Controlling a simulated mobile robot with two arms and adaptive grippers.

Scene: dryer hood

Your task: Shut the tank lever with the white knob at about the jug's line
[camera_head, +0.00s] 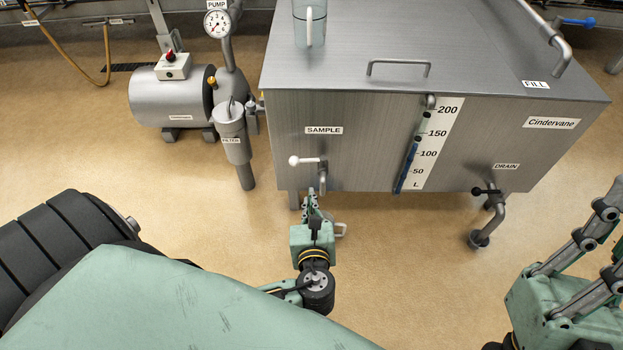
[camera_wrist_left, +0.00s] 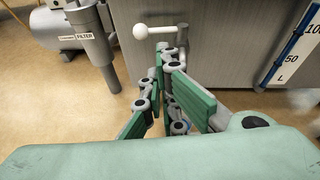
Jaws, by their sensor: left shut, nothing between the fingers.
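The lever with the white knob (camera_head: 294,160) is on the tap under the SAMPLE label on the tank's front (camera_head: 365,140), roughly below the jug (camera_head: 310,22) on the tank top. The lever lies roughly level, its knob pointing left; the knob also shows in the left wrist view (camera_wrist_left: 140,31). My left gripper (camera_head: 312,195) is shut and empty, just below the tap and right of the knob. In the left wrist view its fingertips overlap the tap's lower part; I cannot tell whether they touch. My right gripper (camera_head: 600,225) is at the right edge, partly cut off.
A drain lever with a black knob (camera_head: 478,191) sits at the tank's lower right. A blue-handled lever (camera_head: 578,22) is at the top right. A filter (camera_head: 232,130) and pump (camera_head: 170,97) stand left of the tank. The floor in front is clear.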

